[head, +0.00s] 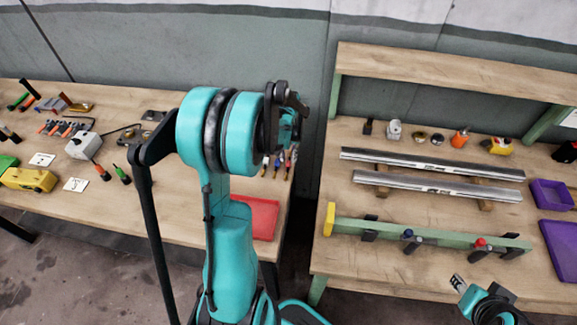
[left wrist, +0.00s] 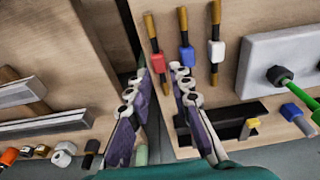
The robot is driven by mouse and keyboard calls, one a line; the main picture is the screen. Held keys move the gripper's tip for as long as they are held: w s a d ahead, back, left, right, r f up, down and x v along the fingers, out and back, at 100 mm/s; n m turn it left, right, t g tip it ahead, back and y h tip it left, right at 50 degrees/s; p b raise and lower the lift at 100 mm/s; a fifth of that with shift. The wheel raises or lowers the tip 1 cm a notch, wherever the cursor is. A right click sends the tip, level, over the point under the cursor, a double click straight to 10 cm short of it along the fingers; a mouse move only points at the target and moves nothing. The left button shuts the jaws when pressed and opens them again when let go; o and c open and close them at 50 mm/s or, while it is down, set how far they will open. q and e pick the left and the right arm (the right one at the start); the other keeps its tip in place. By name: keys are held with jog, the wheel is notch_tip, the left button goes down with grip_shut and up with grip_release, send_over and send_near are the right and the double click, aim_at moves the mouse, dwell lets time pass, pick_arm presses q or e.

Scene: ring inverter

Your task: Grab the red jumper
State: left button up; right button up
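The red jumper (left wrist: 157,63), a slim piece with a red middle and brass-coloured ends, lies on the wooden table near its edge in the left wrist view. A blue jumper (left wrist: 187,53) and a white jumper (left wrist: 217,52) lie beside it. My left gripper (left wrist: 161,85) has its two fingers spread with nothing between them; the red jumper shows just beyond the fingertips, apart from them as far as I can tell. In the head view my left gripper (head: 292,112) is by the right end of the left table. My right gripper (head: 459,283) shows partly at bottom right.
A red tray (head: 264,217) sits at the left table's front right. A gap separates the tables. The right table bears metal rails (head: 437,190), a green bar (head: 425,233) with knobs and purple trays (head: 551,195). A grey block (left wrist: 277,62) is beside the jumpers.

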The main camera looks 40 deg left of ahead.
aim_at(289, 163)
pick_arm(q)
notch_tip(289, 163, down, 4)
jog(key=shift+w+r+b, duration=0.1)
jog(key=shift+r+b, duration=0.05)
jog(key=shift+b, duration=0.35)
jog(key=shift+r, duration=0.1)
grip_shut()
jog(key=shift+r, duration=0.1)
